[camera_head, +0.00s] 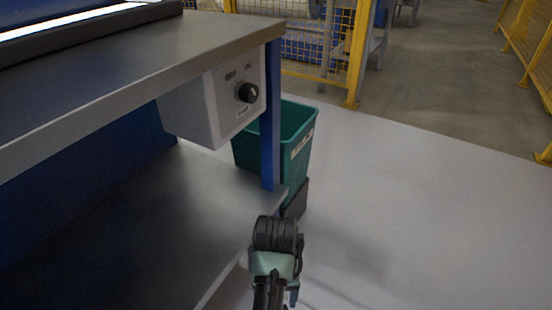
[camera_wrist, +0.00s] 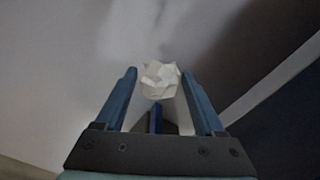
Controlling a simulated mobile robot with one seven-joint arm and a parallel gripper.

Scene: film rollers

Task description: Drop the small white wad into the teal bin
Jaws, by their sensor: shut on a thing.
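The small white wad (camera_wrist: 160,82) is crumpled and faceted. It sits between the tips of my gripper (camera_wrist: 160,76) in the wrist view, and the two blue fingers are shut on it. The teal bin (camera_head: 295,165) stands on the floor behind the blue leg at the bench's end, in the head view. Its open top shows, and a pale label is on its side. My arm is at the bottom centre of the head view, nearer than the bin. The wad cannot be made out there. The bin does not show in the wrist view.
A metal workbench (camera_head: 190,45) with a lower shelf (camera_head: 150,230) fills the left. A grey control box (camera_head: 215,105) with a black knob hangs under its top, beside the bin. Yellow mesh fencing (camera_head: 300,45) stands behind. The pale floor (camera_head: 420,220) to the right is clear.

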